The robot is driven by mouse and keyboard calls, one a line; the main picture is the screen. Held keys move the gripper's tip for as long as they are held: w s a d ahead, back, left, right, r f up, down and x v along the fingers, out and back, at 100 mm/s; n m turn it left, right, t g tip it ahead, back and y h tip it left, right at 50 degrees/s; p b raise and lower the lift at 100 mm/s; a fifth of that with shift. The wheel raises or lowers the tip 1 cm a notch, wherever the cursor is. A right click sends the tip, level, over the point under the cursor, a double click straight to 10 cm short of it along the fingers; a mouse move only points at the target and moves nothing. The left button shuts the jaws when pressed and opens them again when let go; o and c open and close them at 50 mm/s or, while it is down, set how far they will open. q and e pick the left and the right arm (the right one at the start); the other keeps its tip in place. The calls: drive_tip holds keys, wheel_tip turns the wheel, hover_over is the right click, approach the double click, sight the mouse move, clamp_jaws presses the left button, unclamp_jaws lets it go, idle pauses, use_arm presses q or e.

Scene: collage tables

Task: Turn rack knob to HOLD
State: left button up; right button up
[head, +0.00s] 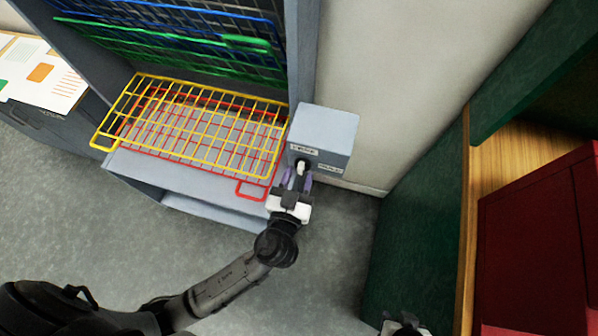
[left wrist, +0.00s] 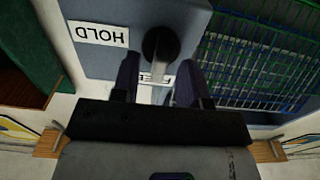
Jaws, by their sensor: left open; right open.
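The rack knob (head: 301,166) is on the front of a grey box (head: 325,127) beside the rack. In the left wrist view the knob (left wrist: 161,45) has a round black base and a pale lever that points toward a partly hidden label (left wrist: 154,80). The HOLD label (left wrist: 98,34) appears upside down to the left of the knob. My left gripper (head: 298,179) is open at the knob. In the left wrist view its fingers (left wrist: 158,78) stand on either side of the lever, with gaps visible. My right gripper (head: 404,326) is only partly visible at the bottom edge.
The grey rack (head: 301,50) holds blue and green wire shelves, with yellow (head: 190,120) and red wire shelves extending below. A green panel (head: 400,240) and a red box (head: 540,240) stand at right. Grey floor lies around my left arm.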

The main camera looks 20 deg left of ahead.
use_arm(q)
drive_tip(key=shift+w+a, duration=0.1)
drive_tip(key=shift+w, duration=0.25)
drive_tip(key=shift+c, duration=0.3)
clamp_jaws()
